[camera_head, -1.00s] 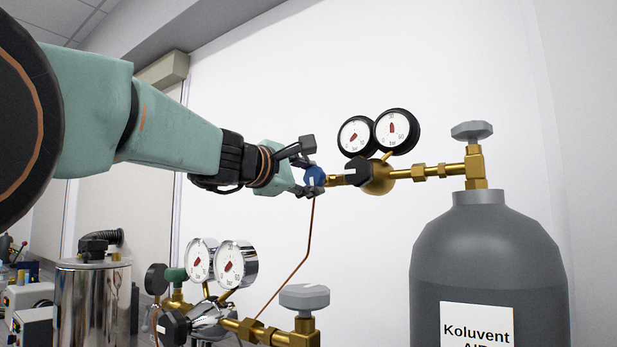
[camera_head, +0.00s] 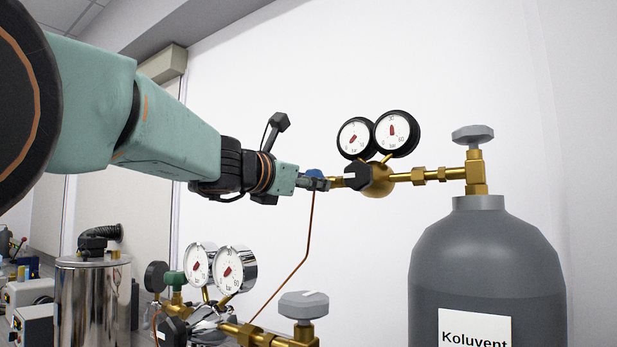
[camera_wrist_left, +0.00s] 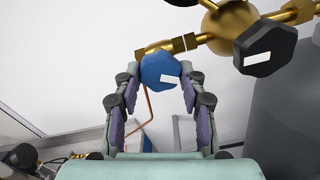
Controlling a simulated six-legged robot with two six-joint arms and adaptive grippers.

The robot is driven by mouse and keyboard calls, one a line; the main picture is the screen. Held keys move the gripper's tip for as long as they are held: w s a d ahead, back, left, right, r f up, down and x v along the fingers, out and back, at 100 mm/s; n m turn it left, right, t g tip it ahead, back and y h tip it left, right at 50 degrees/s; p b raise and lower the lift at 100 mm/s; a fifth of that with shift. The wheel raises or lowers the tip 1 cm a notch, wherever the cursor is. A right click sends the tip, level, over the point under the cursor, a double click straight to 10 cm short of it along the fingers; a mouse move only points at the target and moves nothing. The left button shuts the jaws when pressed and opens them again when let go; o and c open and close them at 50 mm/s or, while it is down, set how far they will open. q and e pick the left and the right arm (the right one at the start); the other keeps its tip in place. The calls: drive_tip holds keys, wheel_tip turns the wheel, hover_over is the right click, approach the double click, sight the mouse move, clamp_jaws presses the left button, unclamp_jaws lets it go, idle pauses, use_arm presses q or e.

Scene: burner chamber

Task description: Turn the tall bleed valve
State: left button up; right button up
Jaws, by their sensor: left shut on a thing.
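The blue knob (camera_wrist_left: 160,72) of the bleed valve sits at the left end of the brass fitting on the tall grey cylinder (camera_head: 487,270), with a white mark on its face. In the head view only a little blue (camera_head: 314,174) shows behind my fingers. My left gripper (camera_head: 318,183) is shut on the blue knob, one finger on each side of it, as the left wrist view (camera_wrist_left: 160,84) shows. A black knob with a white mark (camera_head: 358,174) is just to the right on the brass regulator body (camera_head: 378,181). My right gripper is not in view.
Two black-rimmed gauges (camera_head: 375,135) stand above the regulator. A thin copper tube (camera_head: 308,236) drops from the valve. Below is a lower regulator with two chrome gauges (camera_head: 217,266) and a grey handwheel (camera_head: 304,304). A metal canister (camera_head: 92,300) stands at the left.

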use_arm(q)
drive_tip(key=shift+r+n+p, duration=0.2)
drive_tip(key=shift+n+p, duration=0.3)
drive_tip(key=shift+n, duration=1.2)
drive_tip(key=o, duration=1.2)
drive_tip(key=shift+d+f, duration=0.1)
drive_tip(key=shift+f, duration=0.1)
drive_tip(key=shift+c, duration=0.2)
drive_tip(key=shift+s, duration=0.1)
drive_tip(key=v, duration=0.7)
